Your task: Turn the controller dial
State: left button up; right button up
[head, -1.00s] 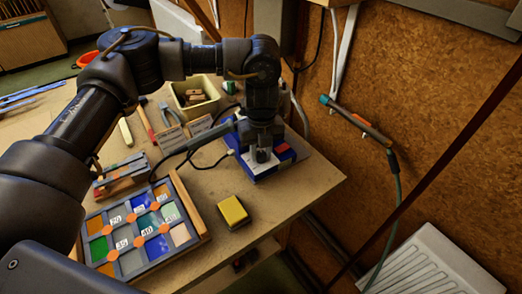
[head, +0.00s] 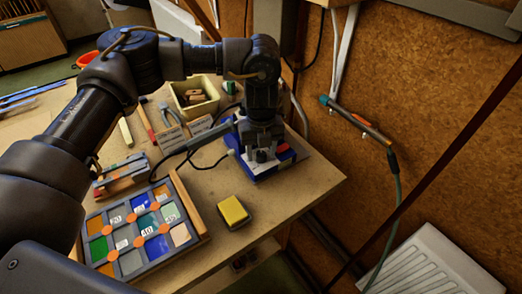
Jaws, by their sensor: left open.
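The controller (head: 286,154) is a blue box with a red part at its right side, standing on a pale board near the bench's right end. My left gripper (head: 261,156) points down right over the controller, with its fingers at the top of the box. It is open. The dial is hidden or too small to make out behind the fingers. I cannot tell whether the fingers touch it. My right gripper does not show.
A leaded panel (head: 113,221) of coloured glass lies at the bench's front left. A yellow sponge-like block (head: 233,210) lies right of it. A cream bin (head: 195,96), pliers (head: 170,112) and cables lie behind. A soldering-iron-like tool (head: 356,119) hangs by the cork wall.

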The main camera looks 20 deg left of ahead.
aim_at(260, 153)
pick_arm(q)
notch_tip(260, 153, up, 11)
jog(key=b, duration=0.1)
dwell(0.3)
jog(key=shift+s+a+f, duration=0.1)
jog(key=shift+f, duration=0.05)
